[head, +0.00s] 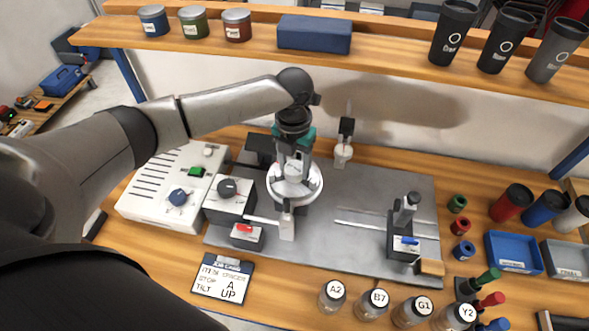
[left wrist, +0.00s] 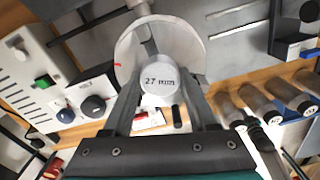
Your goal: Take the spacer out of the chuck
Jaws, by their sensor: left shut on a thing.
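My left gripper (head: 293,166) points down over the round pale chuck (head: 297,199) at the middle of the machine plate. It is shut on the spacer (left wrist: 159,82), a light grey cylinder whose top reads "27 mm" in the left wrist view. The spacer also shows between the fingers in the head view (head: 294,170). The chuck's disc (left wrist: 185,42) lies behind the spacer in the left wrist view. The spacer's lower end is hidden, so I cannot tell whether it sits in the chuck or is clear of it. My right gripper is not in view.
A control box (head: 165,190) stands left of the grey plate (head: 350,245). A small post unit (head: 404,230) stands right on it. Labelled jars (head: 375,303), a card (head: 222,279) and blue tray (head: 512,252) lie around. A shelf (head: 390,60) runs above. The plate's middle right is mostly clear.

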